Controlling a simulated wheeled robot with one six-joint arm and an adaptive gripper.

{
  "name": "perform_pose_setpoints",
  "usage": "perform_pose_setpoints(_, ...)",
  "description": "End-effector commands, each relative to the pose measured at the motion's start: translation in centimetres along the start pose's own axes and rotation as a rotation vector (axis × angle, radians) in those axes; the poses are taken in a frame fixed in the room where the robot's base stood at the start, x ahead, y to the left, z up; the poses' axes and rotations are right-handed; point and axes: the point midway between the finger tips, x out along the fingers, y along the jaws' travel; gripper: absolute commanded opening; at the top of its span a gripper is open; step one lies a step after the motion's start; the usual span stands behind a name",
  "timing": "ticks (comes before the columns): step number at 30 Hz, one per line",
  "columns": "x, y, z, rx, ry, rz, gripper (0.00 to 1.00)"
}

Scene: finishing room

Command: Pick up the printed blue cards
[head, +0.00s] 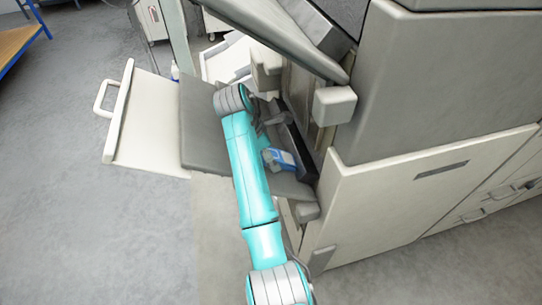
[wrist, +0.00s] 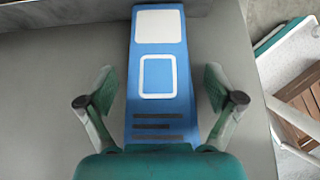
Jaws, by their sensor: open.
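The printed blue cards (wrist: 160,105) lie on a grey tray surface (wrist: 50,80) in the wrist view, blue with white boxes and dark bars. My gripper (wrist: 160,88) is open, with one finger on each side of the cards and a gap at both sides. The cards' lower end is hidden by the gripper body. In the head view the blue cards (head: 279,160) show beside my turquoise arm, on the machine's grey output shelf.
The large grey and cream machine (head: 430,90) stands close on the right, with a slanted panel (head: 275,30) above my arm. A cream tray with a handle (head: 145,125) juts out to the left. The floor at the left is open.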

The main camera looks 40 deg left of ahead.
Motion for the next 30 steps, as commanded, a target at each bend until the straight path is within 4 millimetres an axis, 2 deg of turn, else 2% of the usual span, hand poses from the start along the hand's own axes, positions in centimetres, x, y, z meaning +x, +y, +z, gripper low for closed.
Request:
perform_pose_setpoints(13, 0.26, 0.0, -0.11, 0.0, 0.0, 0.0, 0.92)
perform_pose_setpoints(14, 0.26, 0.0, -0.11, 0.0, 0.0, 0.0, 0.89)
perform_pose_setpoints(22, 0.34, -0.03, -0.18, -0.001, 0.001, -0.001, 0.22)
perform_pose_setpoints(23, 0.36, -0.03, -0.2, -0.001, 0.001, -0.001, 0.18)
perform_pose_setpoints(30, 0.43, -0.06, -0.28, -0.003, 0.002, -0.002, 0.18)
